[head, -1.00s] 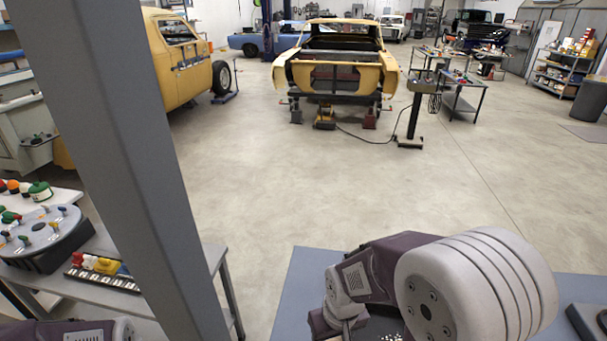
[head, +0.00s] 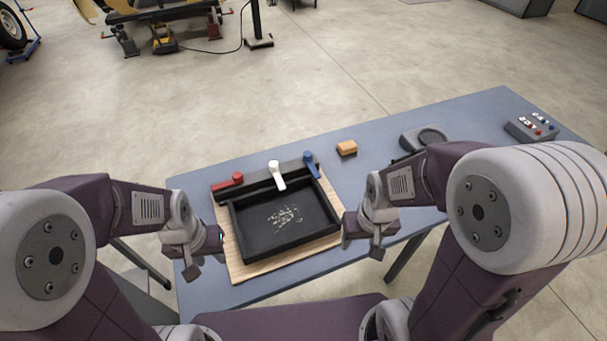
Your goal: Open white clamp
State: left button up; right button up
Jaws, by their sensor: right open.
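The white clamp (head: 277,175) stands in the middle of a black bar along the back of a black tray (head: 247,249). A red clamp (head: 228,184) is to its left and a blue clamp (head: 311,164) to its right. My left gripper (head: 203,258) is left of the tray, apart from the white clamp; whether its jaws are open is too small to tell. My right gripper (head: 364,241) is open, beside the tray's right side and apart from the clamps. Whether the clamp grips anything cannot be told.
The tray holds small pale bits and sits on a wooden board (head: 304,261) on a blue-grey table (head: 207,292). An orange-brown block (head: 347,148), a dark grey round-topped device (head: 424,138) and a button box (head: 532,127) lie to the right. The table's back strip is mostly clear.

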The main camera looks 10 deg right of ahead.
aim_at(274, 166)
jog(key=i+l+u, duration=0.1)
jog(key=u, duration=0.3)
jog(key=l+u, duration=0.25)
jog(key=u, duration=0.15)
jog(key=i+l+u, duration=0.1)
jog(key=l+u, duration=0.35)
jog(key=u, duration=0.3)
